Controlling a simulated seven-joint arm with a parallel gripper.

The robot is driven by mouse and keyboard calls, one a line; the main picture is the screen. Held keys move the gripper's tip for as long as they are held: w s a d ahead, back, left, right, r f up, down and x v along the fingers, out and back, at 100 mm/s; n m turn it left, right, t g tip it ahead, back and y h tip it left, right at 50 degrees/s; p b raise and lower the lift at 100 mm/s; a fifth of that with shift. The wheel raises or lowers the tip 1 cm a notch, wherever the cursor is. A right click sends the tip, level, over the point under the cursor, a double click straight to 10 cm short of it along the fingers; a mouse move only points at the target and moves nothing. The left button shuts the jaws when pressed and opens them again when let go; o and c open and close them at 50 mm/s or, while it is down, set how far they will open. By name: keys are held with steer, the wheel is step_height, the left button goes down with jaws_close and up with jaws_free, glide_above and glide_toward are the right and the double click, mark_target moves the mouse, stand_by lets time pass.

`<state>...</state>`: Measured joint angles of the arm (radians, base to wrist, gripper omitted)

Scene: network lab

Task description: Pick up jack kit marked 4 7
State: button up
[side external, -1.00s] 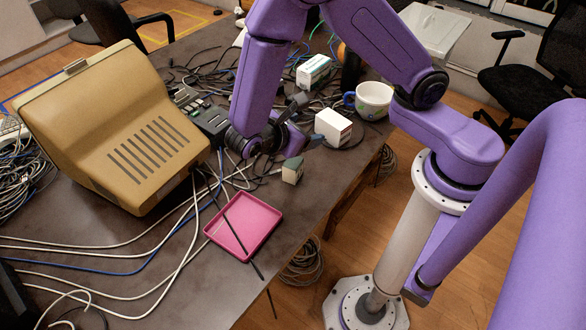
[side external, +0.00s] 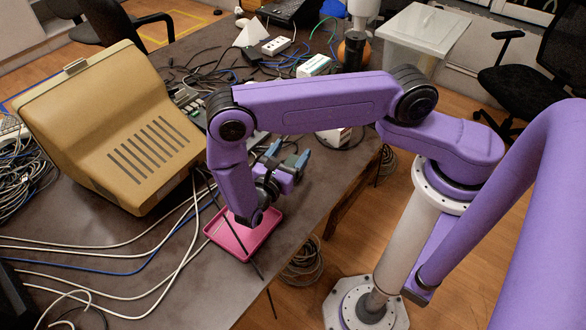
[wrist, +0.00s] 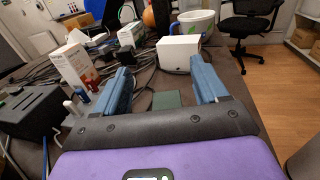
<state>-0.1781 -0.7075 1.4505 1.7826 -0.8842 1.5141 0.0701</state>
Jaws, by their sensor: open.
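No marking 4 7 is legible, so I cannot tell which box is the jack kit. My gripper (side external: 289,150) is open and empty above the table, behind the pink tray; its blue fingers also show in the wrist view (wrist: 160,70). A small dark green-topped box (wrist: 166,100) lies low between the fingers in the wrist view, apparently untouched; my arm hides it in the side view. A plain white box (wrist: 180,53) stands beyond the fingertips; the side view shows only part of it (side external: 335,138) behind my arm.
The pink tray (side external: 222,235) lies under my wrist. A beige monitor (side external: 115,130) stands at left. Bare table lies at front right.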

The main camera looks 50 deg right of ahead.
mark_target(297, 156)
steer(key=shift+f, duration=0.7)
step_height(297, 156, down, 4)
steer(key=shift+r, duration=0.2)
steer(key=shift+w+d, duration=0.2)
steer(key=shift+d, duration=1.25)
steer(key=c, duration=1.1)
